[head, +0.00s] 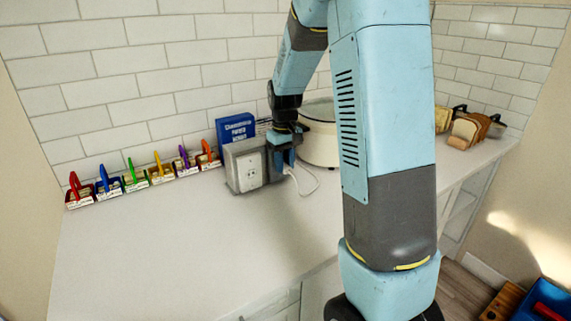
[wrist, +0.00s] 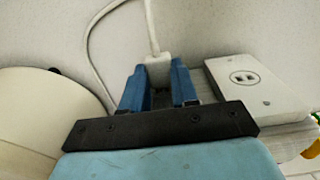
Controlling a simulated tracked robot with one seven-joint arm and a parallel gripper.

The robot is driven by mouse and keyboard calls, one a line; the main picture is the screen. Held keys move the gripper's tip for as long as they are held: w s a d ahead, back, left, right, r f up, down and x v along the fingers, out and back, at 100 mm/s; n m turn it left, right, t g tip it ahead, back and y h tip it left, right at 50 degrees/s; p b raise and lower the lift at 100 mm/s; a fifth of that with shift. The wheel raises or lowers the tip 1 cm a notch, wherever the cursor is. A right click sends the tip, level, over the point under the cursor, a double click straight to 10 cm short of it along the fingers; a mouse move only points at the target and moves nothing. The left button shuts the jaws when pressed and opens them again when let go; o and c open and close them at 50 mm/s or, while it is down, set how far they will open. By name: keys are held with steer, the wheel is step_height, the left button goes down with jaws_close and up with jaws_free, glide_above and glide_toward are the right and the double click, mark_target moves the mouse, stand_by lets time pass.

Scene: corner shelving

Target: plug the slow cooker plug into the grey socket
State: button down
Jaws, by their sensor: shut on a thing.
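My gripper (wrist: 158,84) has its two blue fingers closed around a white plug (wrist: 157,67), whose white cord leads away toward the top in the wrist view. In the head view my gripper (head: 284,158) is just right of the grey socket box (head: 233,170), above the counter; the plug itself is hard to make out there. A white socket plate (head: 252,172) is on the box's front. In the wrist view the socket plate (wrist: 258,88) lies right of the fingers, apart from the plug. The cream slow cooker (head: 319,145) stands behind my gripper, partly hidden by my arm.
A blue box with lettering (head: 236,127) stands behind the socket. Several small holders with coloured handles (head: 134,178) line the wall on the left. Bread slices (head: 466,130) stand at the far right. A loop of white cord (head: 311,187) lies on the counter. The front counter (head: 170,240) is clear.

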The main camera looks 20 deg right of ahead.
steer(key=shift+w+a, duration=0.1)
steer(key=shift+w, duration=0.25)
steer(key=c, duration=0.8)
jaws_free()
steer(key=shift+r, duration=0.1)
step_height(320, 180, up, 14)
steer(key=shift+w+f, duration=0.1)
steer(key=shift+f, duration=0.15)
